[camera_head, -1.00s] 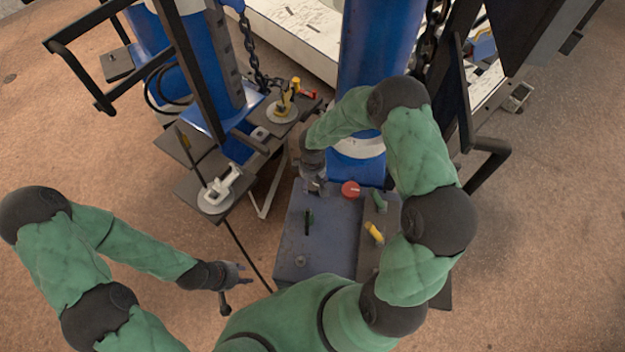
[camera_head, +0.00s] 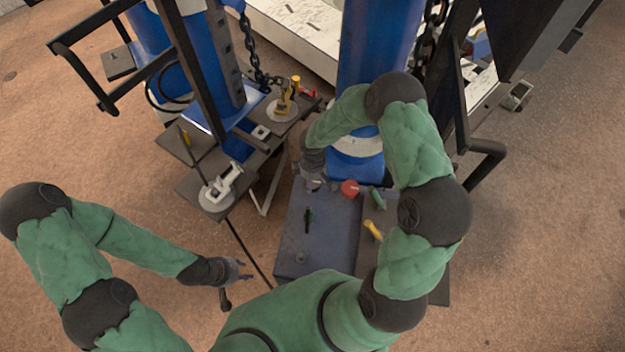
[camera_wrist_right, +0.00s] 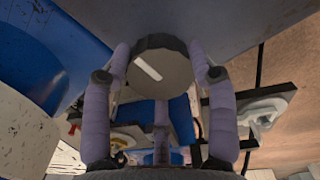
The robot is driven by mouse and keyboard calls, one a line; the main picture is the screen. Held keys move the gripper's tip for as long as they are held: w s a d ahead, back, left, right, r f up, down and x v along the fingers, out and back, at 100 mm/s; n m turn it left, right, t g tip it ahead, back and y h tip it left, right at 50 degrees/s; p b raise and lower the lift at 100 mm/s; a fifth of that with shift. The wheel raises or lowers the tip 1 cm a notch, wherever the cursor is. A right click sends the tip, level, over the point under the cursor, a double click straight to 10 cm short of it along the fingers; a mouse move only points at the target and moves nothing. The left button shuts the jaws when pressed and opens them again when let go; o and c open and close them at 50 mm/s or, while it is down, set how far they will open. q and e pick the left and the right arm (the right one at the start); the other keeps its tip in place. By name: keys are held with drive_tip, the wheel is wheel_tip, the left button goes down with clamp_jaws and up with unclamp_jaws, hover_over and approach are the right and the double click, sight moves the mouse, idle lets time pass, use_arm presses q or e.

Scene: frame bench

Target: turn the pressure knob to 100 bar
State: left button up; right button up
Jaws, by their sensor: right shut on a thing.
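The pressure knob (camera_wrist_right: 160,70) is a dark grey disc with a ridged rim in the right wrist view. A short white mark on its face runs slanted from upper left to lower right. My right gripper (camera_wrist_right: 160,82) has a finger on each side of the knob and is shut on it. In the head view my right gripper (camera_head: 314,183) is at the far left corner of the blue-grey control box (camera_head: 328,240), and its wrist hides the knob. No scale or bar figure can be read. My left gripper (camera_head: 243,271) is open and empty, left of the box.
A red knob (camera_head: 350,188) sits just right of my right gripper. A black lever (camera_head: 308,216), a green handle (camera_head: 377,198) and a yellow handle (camera_head: 373,229) are nearby. A blue column (camera_head: 378,50) rises behind. A grey clamp (camera_head: 222,186) stands left.

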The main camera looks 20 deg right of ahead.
drive_tip(key=shift+s, duration=0.15)
drive_tip(key=o, duration=1.2)
drive_tip(key=shift+c, duration=0.2)
drive_tip(key=shift+r, duration=0.1)
wheel_tip(320, 180, up, 12)
drive_tip(key=shift+f, duration=0.2)
